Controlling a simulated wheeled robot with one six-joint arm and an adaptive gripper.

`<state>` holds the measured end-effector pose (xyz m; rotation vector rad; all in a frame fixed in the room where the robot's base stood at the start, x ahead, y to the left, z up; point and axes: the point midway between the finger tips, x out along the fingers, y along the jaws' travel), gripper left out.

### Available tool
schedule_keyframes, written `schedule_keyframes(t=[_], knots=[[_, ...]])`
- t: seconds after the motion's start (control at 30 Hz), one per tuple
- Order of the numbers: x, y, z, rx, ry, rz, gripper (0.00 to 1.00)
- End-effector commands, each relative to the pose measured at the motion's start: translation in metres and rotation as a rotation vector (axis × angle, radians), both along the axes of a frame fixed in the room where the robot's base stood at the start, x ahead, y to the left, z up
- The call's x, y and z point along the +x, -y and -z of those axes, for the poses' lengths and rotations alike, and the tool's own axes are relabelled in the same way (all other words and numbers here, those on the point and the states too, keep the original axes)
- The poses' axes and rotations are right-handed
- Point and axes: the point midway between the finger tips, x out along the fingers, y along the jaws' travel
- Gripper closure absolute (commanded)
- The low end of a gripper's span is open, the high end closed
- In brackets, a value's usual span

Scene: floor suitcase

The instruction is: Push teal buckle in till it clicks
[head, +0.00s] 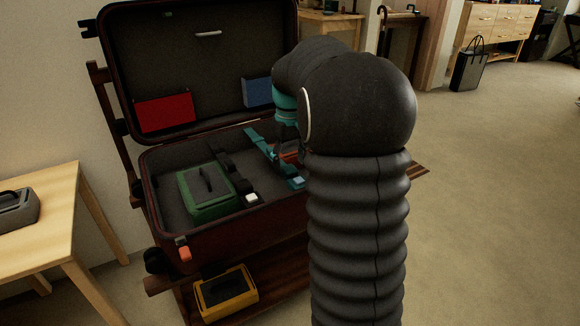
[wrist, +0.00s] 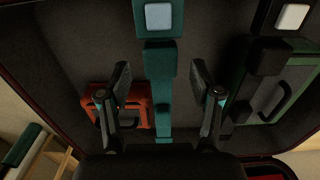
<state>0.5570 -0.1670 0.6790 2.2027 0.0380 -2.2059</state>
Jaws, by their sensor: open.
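The teal buckle (head: 296,184), with a pale blue button, lies in the open suitcase, partly beside my arm. In the wrist view the teal buckle (wrist: 141,18) is at the top centre. A teal strap (head: 258,142) runs toward it, with a darker teal block (wrist: 160,60) at the strap's end close to the buckle. I cannot tell whether that block is seated. My gripper (wrist: 161,84) is open and empty, its fingers on either side of the strap in the wrist view. In the head view my arm hides most of it.
A green case (head: 203,207) lies left of a black strap with a white-button buckle (head: 251,198). The suitcase lid (head: 165,60) stands open behind. A yellow case (head: 226,293) sits on the lower shelf; a wooden table (head: 62,235) is left.

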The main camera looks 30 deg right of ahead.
Motion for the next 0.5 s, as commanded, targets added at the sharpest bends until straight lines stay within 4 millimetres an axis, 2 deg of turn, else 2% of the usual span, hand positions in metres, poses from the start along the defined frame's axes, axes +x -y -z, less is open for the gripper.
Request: schedule_keyframes(t=[0.1, 0.3, 0.5], knots=[[0.001, 0.001, -0.025, -0.002, 0.004, 0.000, 0.35], [0.000, 0.001, -0.063, -0.001, 0.002, 0.001, 0.35], [0.000, 0.001, -0.088, 0.000, 0.000, 0.001, 0.35]])
